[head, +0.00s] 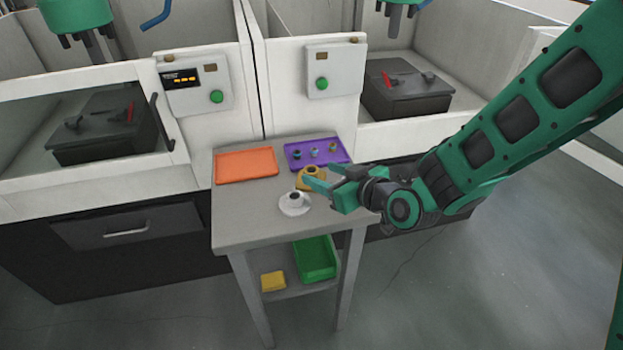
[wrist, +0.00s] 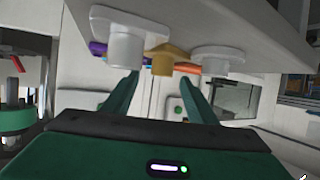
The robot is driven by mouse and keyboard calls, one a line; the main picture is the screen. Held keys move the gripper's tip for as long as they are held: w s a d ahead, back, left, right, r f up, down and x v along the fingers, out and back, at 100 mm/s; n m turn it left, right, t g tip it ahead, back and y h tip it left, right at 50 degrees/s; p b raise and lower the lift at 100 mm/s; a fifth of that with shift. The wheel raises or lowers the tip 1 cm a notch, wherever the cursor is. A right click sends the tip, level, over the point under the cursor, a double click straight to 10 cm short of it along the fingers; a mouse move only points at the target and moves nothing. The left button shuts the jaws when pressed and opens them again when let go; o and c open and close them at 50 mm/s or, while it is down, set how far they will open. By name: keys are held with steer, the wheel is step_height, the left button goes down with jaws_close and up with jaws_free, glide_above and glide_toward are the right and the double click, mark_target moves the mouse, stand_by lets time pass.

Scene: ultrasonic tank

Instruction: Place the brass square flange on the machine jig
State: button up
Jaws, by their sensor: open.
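The brass square flange (head: 316,171) stands on the small table, partly hidden by my gripper (head: 321,176) in the head view. In the wrist view, which looks upside down, the brass flange (wrist: 170,54) shows a round boss on a plate, just beyond and between my fingertips (wrist: 157,74). My gripper is open, with nothing visibly held. Dark fixtures with red-handled clamps sit in the left machine (head: 100,135) and the right machine (head: 408,96); which one is the machine jig I cannot tell.
A white flanged part (head: 294,204) stands nearer; two white parts (wrist: 125,45) flank the brass one in the wrist view. Orange tray (head: 246,166) and purple tray (head: 300,163) with small parts lie behind. A green bin (head: 315,260) and yellow item (head: 273,281) are below.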

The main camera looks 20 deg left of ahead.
mark_target(311, 171)
steer(key=shift+x, duration=2.75)
steer(key=shift+s, duration=0.1)
jaws_close()
